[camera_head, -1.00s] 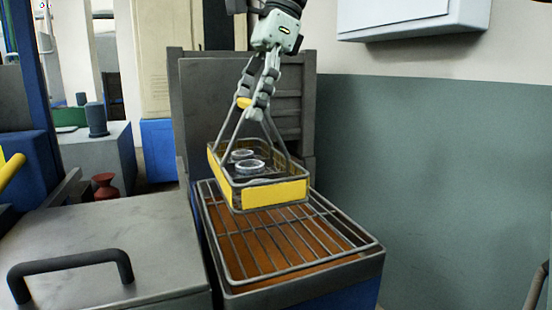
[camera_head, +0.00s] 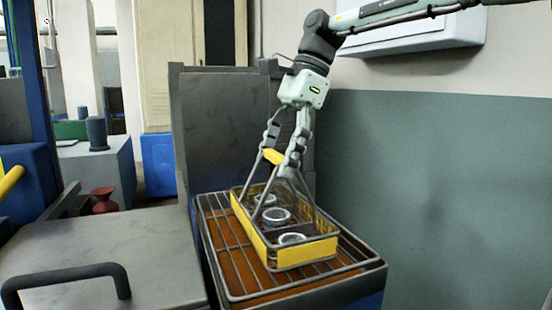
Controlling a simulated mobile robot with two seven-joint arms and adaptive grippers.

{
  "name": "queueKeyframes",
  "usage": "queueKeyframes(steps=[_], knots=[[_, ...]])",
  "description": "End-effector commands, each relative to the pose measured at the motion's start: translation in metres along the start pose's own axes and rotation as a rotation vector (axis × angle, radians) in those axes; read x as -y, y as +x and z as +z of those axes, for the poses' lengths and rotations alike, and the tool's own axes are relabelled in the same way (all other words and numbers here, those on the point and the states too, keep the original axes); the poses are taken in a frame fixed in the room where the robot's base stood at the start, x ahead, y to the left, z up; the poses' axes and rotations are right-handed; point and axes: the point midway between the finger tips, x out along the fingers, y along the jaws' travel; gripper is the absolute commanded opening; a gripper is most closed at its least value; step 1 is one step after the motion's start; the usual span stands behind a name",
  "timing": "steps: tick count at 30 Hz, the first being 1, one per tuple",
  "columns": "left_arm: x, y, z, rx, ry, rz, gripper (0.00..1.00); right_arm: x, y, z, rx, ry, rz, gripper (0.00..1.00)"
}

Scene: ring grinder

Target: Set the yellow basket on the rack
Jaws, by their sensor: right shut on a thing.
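The yellow basket (camera_head: 307,252) has a grey wire frame and a tall handle, and several metal rings (camera_head: 276,215) lie inside it. It is over the wire rack (camera_head: 228,262), within the rack's outline and toward its right side. Its bottom looks at or very close to the bars; I cannot tell whether it touches. My right gripper (camera_head: 283,158) comes down from above and is shut on the yellow grip at the top of the basket's handle. The basket looks about level. My left gripper is not in view.
The rack sits on an orange-brown tray in a blue-sided stand. A grey lidded box with a black handle (camera_head: 66,277) stands at the left. A dark grey panel (camera_head: 225,125) rises behind the rack. A green-grey wall (camera_head: 430,190) is at the right.

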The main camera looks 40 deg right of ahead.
Motion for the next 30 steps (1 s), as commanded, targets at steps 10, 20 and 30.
queueKeyframes(steps=[10, 20, 30], knots=[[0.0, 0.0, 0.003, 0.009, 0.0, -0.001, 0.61, 0.0, 0.002, -0.001, -0.001, 0.001, 0.001, 1.0], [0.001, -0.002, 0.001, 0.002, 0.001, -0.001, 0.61, 0.0, -0.002, 0.001, -0.001, 0.0, 0.0, 1.0], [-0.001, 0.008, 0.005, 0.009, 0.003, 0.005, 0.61, 0.001, -0.062, 0.001, 0.002, 0.0, -0.004, 1.0]])
